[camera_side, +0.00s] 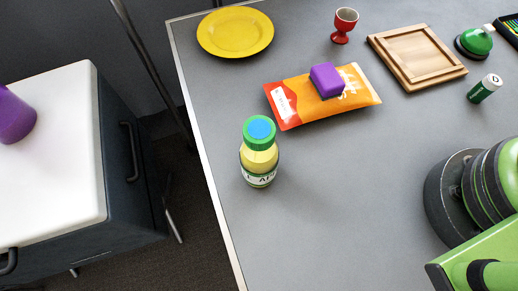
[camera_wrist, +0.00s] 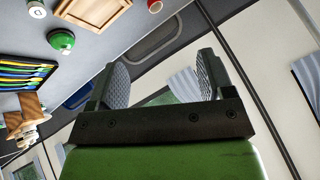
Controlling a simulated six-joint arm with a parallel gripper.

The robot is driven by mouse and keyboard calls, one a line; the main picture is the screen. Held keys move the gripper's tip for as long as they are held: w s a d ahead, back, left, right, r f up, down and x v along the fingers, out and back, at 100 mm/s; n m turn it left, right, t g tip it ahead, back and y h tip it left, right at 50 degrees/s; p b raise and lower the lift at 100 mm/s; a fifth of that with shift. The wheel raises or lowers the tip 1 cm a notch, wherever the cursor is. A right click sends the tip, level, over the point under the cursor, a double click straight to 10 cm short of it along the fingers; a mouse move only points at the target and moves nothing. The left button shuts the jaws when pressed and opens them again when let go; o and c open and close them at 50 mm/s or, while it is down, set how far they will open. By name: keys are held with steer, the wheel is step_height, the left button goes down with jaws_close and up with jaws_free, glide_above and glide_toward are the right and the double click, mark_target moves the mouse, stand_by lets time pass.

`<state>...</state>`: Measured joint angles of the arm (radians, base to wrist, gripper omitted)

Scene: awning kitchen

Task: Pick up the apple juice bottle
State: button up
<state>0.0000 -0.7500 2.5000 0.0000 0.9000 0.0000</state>
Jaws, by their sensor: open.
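The apple juice bottle (camera_side: 259,160) stands upright on the grey table in the side view. It has a green cap with a blue top, a yellowish body and a white label. My gripper (camera_wrist: 160,78) shows in the wrist view, with its two ridged fingers wide apart and nothing between them. It is not in the side view, where only part of my green arm shows at the lower right. The bottle does not show in the wrist view, so the gripper is away from it.
An orange packet (camera_side: 310,102) with a purple block (camera_side: 327,80) on it lies behind the bottle. A yellow plate (camera_side: 235,31), red egg cup (camera_side: 344,24), wooden board (camera_side: 415,55) and green-white cylinder (camera_side: 485,88) stand farther back. The table's left edge (camera_side: 205,165) is near the bottle.

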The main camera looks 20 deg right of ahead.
steer(key=w+a+g+y, duration=0.1)
steer(key=w+a+g, duration=0.3)
steer(key=w+a, duration=0.25)
steer(key=g+h, duration=0.2)
steer(key=g, duration=0.3)
glide_above(259, 129)
steer(key=shift+n, duration=0.4)
steer(key=f, duration=1.1)
steer(key=shift+w+d, duration=0.4)
steer(key=shift+h, duration=0.3)
steer(key=f, duration=0.4)
steer(key=shift+s+a+f, duration=0.15)
steer(key=shift+s+a, duration=0.1)
steer(key=shift+s, duration=0.15)
steer(key=f, duration=0.6)
steer(key=shift+s+a, duration=0.15)
steer(key=shift+a, duration=0.05)
steer(key=shift+r, duration=0.1)
